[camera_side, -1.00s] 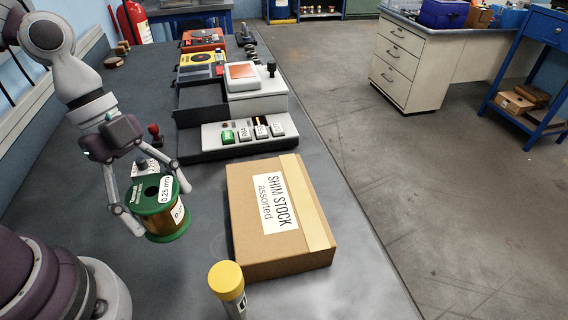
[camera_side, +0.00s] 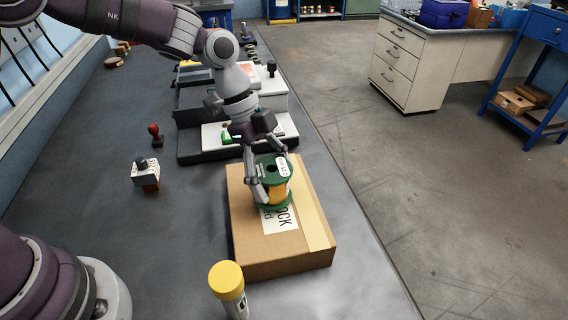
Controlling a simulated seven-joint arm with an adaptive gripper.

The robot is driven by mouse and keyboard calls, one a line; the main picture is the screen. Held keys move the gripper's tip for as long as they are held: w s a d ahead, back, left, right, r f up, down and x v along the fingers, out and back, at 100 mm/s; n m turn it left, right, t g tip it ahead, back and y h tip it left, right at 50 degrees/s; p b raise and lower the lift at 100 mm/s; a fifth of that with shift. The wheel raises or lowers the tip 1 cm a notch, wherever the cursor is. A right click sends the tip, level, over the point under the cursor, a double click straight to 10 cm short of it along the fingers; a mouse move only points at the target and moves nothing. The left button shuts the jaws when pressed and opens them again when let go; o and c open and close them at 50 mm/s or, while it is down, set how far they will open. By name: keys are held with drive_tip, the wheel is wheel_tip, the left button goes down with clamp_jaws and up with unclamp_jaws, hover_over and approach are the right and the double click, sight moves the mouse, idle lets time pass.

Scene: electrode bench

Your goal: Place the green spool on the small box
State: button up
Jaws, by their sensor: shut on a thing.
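The green spool (camera_side: 271,193) has green flanges, a copper-coloured winding and a white label. My gripper (camera_side: 268,180) is shut on it, one finger on each side. The spool is upright over the top of the small cardboard box (camera_side: 262,250), labelled SHIM STOCK, and covers part of that label. I cannot tell whether its lower flange touches the box or hangs just above it. The box lies flat on the bench, with a tape strip along its right side.
A yellow-capped tube (camera_side: 227,283) stands in front of the box. A white switch block (camera_side: 146,174) and a red-knobbed stamp (camera_side: 155,135) are to the left. A grey and white instrument (camera_side: 280,100) stands behind the box, partly hidden by my arm.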

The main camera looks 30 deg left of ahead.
drive_tip(key=shift+f, duration=0.25)
drive_tip(key=o, duration=1.2)
drive_tip(key=shift+f, duration=0.15)
drive_tip(key=shift+o, duration=0.2)
drive_tip(key=v, duration=1.2)
drive_tip(key=s+a+r+n+t+y, duration=0.1)
drive_tip(key=s+a+n, duration=0.3)
drive_tip(key=n, duration=0.5)
drive_tip(key=s+a+n+t+y, duration=0.3)
drive_tip(key=s+a+n+t, duration=0.1)
drive_tip(key=s+n, duration=0.5)
drive_tip(key=shift+s+a+r+t+y, duration=0.15)
drive_tip(key=shift+a+r+t+y, duration=0.2)
drive_tip(key=shift+a, duration=0.45)
